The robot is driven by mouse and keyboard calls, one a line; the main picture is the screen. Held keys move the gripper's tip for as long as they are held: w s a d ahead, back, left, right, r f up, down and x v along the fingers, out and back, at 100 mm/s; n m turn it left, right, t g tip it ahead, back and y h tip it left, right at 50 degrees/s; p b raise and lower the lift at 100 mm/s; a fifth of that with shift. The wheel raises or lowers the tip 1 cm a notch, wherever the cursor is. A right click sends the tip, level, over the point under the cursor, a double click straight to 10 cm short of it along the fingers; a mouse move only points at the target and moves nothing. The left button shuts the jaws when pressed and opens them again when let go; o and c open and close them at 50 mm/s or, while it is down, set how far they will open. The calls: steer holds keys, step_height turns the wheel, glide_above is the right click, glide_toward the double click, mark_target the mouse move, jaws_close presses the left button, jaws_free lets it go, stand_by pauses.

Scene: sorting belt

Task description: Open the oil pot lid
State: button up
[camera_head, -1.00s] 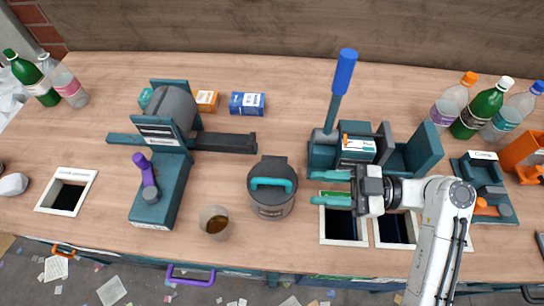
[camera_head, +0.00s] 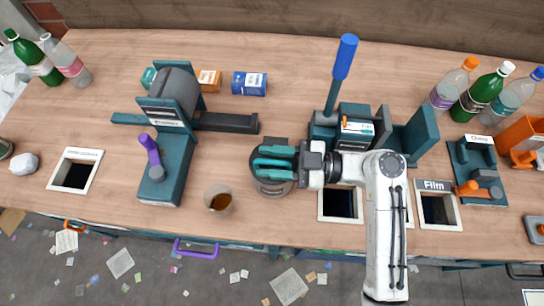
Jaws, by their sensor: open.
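The oil pot (camera_head: 268,188) is a round dark grey pot standing upright on the wooden bench, right of the cup. Its lid, with the teal handle seen a second ago, is now largely hidden behind my gripper. My gripper (camera_head: 262,163) has teal fingers and reaches in from the right over the top of the pot. The fingers are open, one nearer the back and one nearer the front, around where the handle is. I cannot tell whether they touch it. The lid appears to be on the pot.
A cup of brown liquid (camera_head: 218,200) stands close left of the pot. A teal machine with a purple lever (camera_head: 151,157) is further left. A teal press with a blue handle (camera_head: 345,57) stands behind my arm. Square holes, one labelled Film (camera_head: 436,208), open at the front. Bottles (camera_head: 483,95) stand at right.

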steer(key=shift+c, duration=0.4)
jaws_close()
